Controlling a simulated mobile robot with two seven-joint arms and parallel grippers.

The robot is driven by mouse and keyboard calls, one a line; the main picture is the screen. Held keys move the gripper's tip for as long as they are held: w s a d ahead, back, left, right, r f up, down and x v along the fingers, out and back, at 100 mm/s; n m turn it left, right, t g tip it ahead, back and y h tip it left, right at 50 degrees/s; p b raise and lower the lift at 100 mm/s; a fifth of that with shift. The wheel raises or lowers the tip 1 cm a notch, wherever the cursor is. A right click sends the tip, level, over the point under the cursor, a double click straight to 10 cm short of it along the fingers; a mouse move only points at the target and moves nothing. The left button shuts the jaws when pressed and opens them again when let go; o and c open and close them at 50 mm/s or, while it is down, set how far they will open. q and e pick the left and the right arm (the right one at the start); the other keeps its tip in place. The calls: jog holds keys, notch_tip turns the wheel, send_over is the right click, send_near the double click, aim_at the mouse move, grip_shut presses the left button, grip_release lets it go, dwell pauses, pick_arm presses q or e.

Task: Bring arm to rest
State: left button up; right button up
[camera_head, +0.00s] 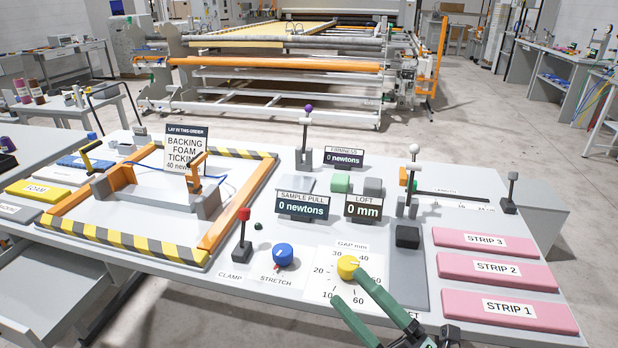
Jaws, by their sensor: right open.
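My right gripper (348,286) comes in from the bottom edge, right of the middle. Its two long green fingers are apart, with nothing seen between them. The upper fingertip is close to the yellow knob (346,266) on the white gap dial (322,279); I cannot tell whether it touches. The lower fingertip is over the front edge of the dial plate. My left gripper is not in view.
A blue stretch knob (283,254) and a red-topped clamp lever (243,228) stand left of the dial. Pink strips (498,302) lie at right. A striped frame (120,238) fills the table's left. Upright levers (414,172) stand behind the gripper.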

jog(key=s+d+f+m+h, duration=0.1)
jog(key=d+f+m+h, duration=0.25)
jog(key=f+m, duration=0.25)
jog(key=d+f+m+g+h, duration=0.1)
jog(key=d+f+m+h, duration=0.1)
jog(key=f+m+h, duration=0.3)
jog(key=s+d+f+m+h, duration=0.1)
jog(key=d+f+m+h, duration=0.1)
jog(key=f+m, duration=0.5)
jog(key=s+d+f+m+g+h+p, duration=0.1)
jog(key=s+d+f+m+g+h, duration=0.1)
jog(key=s+f+m+g, duration=0.4)
jog(key=s+f, duration=0.5)
jog(key=f, duration=0.2)
jog(key=shift+f, duration=0.25)
